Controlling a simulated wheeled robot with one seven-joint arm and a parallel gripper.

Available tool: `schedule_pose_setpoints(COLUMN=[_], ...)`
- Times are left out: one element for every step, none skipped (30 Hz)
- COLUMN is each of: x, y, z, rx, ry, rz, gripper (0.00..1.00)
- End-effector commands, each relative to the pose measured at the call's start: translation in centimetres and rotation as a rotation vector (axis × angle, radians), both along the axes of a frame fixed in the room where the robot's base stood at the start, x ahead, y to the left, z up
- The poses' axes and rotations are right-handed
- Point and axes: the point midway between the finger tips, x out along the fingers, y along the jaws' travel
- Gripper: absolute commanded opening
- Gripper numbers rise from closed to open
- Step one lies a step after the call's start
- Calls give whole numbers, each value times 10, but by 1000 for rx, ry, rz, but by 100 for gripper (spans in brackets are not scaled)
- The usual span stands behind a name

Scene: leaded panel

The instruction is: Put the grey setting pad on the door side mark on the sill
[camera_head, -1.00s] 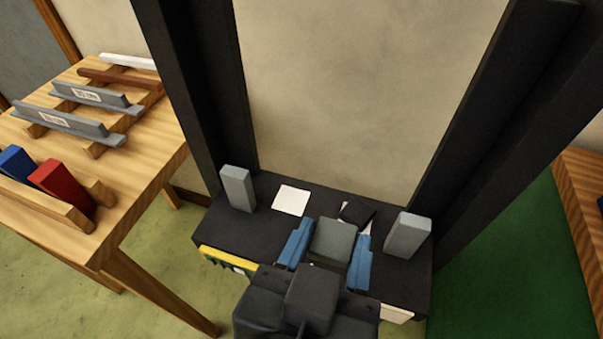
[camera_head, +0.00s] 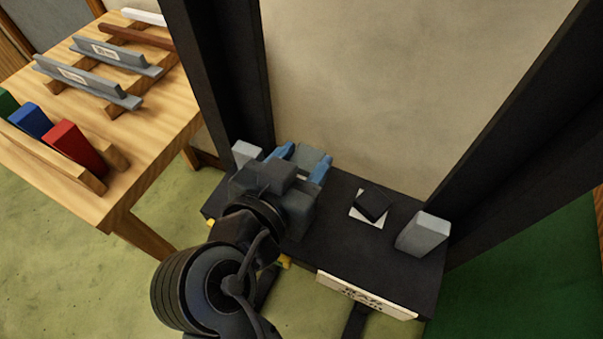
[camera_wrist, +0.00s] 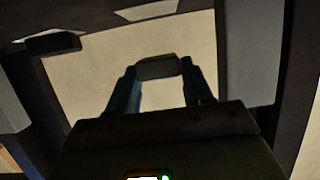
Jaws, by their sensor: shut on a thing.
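My gripper (camera_head: 304,157) has blue fingers and is shut on the grey setting pad (camera_head: 311,156). It is over the left part of the dark sill (camera_head: 330,235), close beside the left grey block. In the wrist view the pad (camera_wrist: 157,68) sits between the fingertips. The white mark at the left of the sill is hidden behind my gripper in the head view. A pale patch (camera_wrist: 163,95) shows between the fingers in the wrist view; I cannot tell if it is that mark. I cannot tell whether the pad touches the sill.
A black pad (camera_head: 373,205) lies on the right white mark (camera_head: 362,217). Grey blocks stand at the sill's left (camera_head: 244,153) and right (camera_head: 424,234). Dark frame posts rise at both sides. A wooden table (camera_head: 150,150) with coloured blocks and grey bars stands at left.

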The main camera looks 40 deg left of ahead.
Motion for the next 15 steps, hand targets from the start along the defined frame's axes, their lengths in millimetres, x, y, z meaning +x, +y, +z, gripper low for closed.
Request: schedule_pose_setpoints(x=[1, 1, 0, 0, 0, 0, 0, 0, 0, 0, 0, 0, 0, 0, 0], y=[1, 2, 2, 2, 2, 2, 1, 1, 1, 2, 2, 2, 2, 2, 2], z=[-2, -5, -10, -14, -19, -25, -29, -32, -36, -38, -40, -41, -41, -41, -41], rx=[0, -1, -3, -4, -4, -5, -6, -4, -3, -3, -2, -1, 0, 0, 0], ry=[0, 1, 1, 2, 2, 3, 3, 2, 1, 0, 1, 1, 0, 0, 0], rz=[0, 0, 1, 1, 2, 3, 2, 0, 1, 2, 2, 1, 1, 1, 1], gripper=[21, 21, 21, 21, 21, 21, 21, 21, 21, 21, 21, 21, 21, 21, 21])
